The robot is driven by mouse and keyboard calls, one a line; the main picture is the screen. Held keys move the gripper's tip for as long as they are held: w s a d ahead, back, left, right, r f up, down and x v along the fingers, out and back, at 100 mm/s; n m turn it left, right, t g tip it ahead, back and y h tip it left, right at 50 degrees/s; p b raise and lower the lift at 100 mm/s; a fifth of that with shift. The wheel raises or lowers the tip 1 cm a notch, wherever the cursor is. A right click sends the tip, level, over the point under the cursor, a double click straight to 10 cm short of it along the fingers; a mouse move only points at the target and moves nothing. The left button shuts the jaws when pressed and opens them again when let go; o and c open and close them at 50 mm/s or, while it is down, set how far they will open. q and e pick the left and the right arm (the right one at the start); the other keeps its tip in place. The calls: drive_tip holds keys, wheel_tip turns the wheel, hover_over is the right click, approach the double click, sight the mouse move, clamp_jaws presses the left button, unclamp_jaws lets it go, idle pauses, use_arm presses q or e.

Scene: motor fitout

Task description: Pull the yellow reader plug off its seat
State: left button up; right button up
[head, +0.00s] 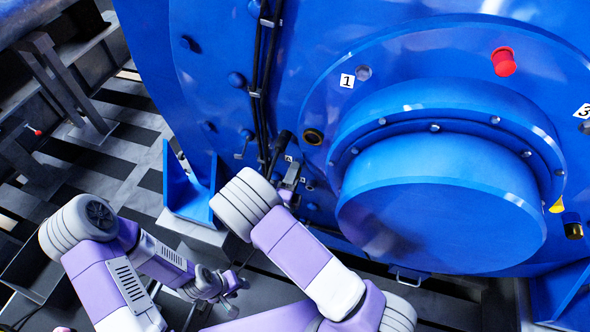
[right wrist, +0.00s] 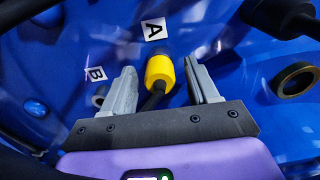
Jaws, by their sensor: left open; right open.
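The yellow reader plug (right wrist: 160,70) is seated on the blue motor housing just below label A (right wrist: 154,28), with a dark cable running from its near end. My right gripper (right wrist: 158,76) is open with its two grey fingers on either side of the plug, a visible gap remaining at each side. In the head view my right gripper (head: 291,174) is at the housing beside the black cables, and I cannot make out the plug there. My left gripper (head: 232,286) is open and empty, low and away from the housing.
Label B (right wrist: 95,74) is beside a small grey fitting, left of the right gripper. A brass-ringed port (right wrist: 294,80) and a thick black cable gland (right wrist: 282,15) are at the right. A red cap (head: 504,62) and a yellow part (head: 557,205) are farther right on the motor.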

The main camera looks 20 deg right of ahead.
drive_tip(key=shift+p, duration=0.3)
drive_tip(key=shift+c, duration=0.3)
clamp_jaws()
drive_tip(key=shift+s+a, duration=0.1)
drive_tip(key=shift+p+v, duration=0.6)
drive_tip(key=shift+v, duration=2.2)
